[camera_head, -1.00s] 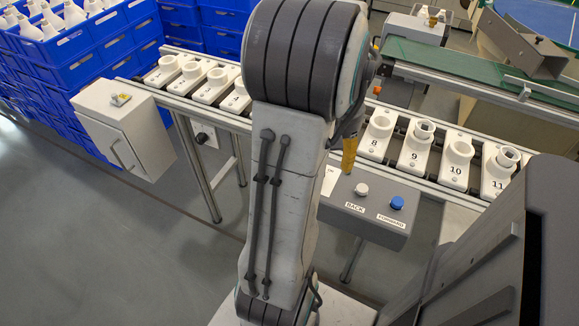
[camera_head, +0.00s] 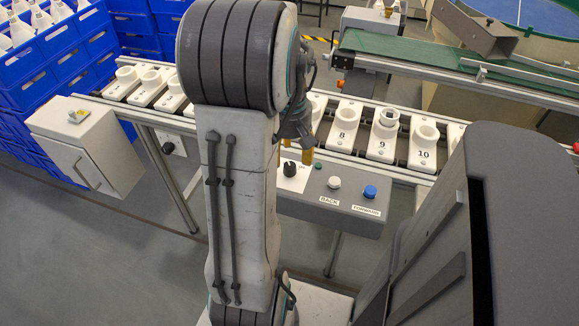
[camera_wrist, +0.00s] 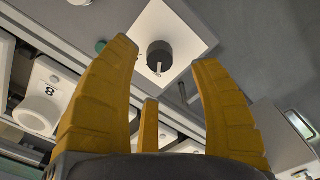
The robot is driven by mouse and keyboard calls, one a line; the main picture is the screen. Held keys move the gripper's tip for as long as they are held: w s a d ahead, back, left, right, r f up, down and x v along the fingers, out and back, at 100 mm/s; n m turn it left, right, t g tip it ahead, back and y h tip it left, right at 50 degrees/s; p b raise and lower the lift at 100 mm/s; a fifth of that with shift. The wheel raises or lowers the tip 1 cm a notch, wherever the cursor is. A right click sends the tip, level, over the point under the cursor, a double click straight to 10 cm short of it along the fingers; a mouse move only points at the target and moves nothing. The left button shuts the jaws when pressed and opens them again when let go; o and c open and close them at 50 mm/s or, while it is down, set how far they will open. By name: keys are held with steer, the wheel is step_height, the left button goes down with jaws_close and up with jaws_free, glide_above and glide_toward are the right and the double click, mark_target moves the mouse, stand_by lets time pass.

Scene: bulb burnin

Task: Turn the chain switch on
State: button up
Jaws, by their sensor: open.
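A black rotary knob (camera_head: 289,167) sits on a white plate (camera_head: 290,183) at the left end of the grey control box. The wrist view shows this knob (camera_wrist: 160,56) close up, with a white pointer mark and small lettering that I cannot read with certainty. My gripper (camera_head: 308,155) is beside the knob in the head view, partly hidden behind my arm. In the wrist view my gripper (camera_wrist: 165,54) has its yellow fingers spread, with nothing between them. The knob appears between the fingertips, seemingly beyond them, and I see no contact.
The box carries a white BACK button (camera_head: 334,182) and a blue FORWARD button (camera_head: 370,191). Numbered white holders (camera_head: 383,135) line the conveyor behind it. Another black knob (camera_head: 168,148) is under the rail at left, near a grey cabinet (camera_head: 85,150). Blue crates (camera_head: 60,65) stand behind.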

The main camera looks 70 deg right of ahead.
mark_target(290, 166)
steer(key=shift+f+b, duration=0.45)
steer(key=shift+f, duration=1.85)
jaws_close()
steer(key=shift+m, duration=0.4)
steer(key=m, duration=0.6)
steer(key=shift+m, duration=0.3)
steer(key=m, duration=0.6)
steer(key=shift+p, duration=0.4)
steer(key=shift+m, duration=0.4)
